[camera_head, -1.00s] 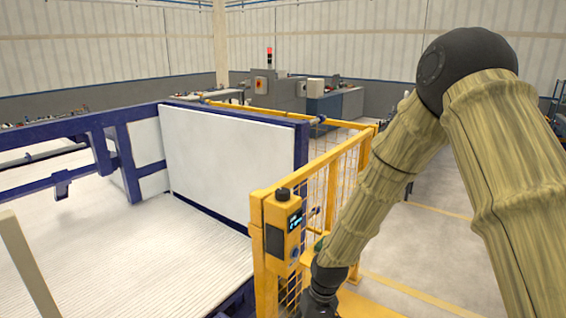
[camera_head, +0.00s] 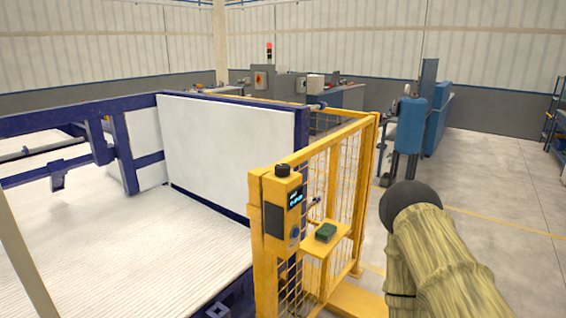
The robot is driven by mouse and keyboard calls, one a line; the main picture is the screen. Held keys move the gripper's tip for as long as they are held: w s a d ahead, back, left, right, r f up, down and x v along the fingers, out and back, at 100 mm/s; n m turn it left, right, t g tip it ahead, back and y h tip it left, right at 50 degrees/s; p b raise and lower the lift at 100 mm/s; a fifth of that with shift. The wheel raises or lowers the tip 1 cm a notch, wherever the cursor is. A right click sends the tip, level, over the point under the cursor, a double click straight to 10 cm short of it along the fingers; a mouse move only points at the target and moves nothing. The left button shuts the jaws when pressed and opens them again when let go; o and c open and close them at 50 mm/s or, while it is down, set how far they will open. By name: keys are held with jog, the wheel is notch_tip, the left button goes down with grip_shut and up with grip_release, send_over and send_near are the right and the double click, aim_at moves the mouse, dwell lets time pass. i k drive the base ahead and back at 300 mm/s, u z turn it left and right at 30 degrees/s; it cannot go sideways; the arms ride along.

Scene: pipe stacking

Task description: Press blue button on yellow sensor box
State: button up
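The yellow sensor box (camera_head: 284,212) is mounted upright on a yellow fence post near the centre of the head view. It has a black knob on top and a small lit display. The round blue button (camera_head: 295,233) is low on its front face, below the display, and nothing covers it. My arm, in a tan cover with a black joint, is at the lower right, apart from the box. My gripper is out of the picture.
A yellow mesh fence (camera_head: 340,180) runs back from the box. A small yellow shelf (camera_head: 330,243) beside it holds a dark green block (camera_head: 326,232). A blue-framed machine bed (camera_head: 120,250) fills the left. Open floor (camera_head: 500,200) lies to the right.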

aim_at(296, 232)
jog(key=k, duration=0.5)
jog(key=z, duration=1.45)
jog(key=i, duration=0.8)
jog(key=u, duration=1.75)
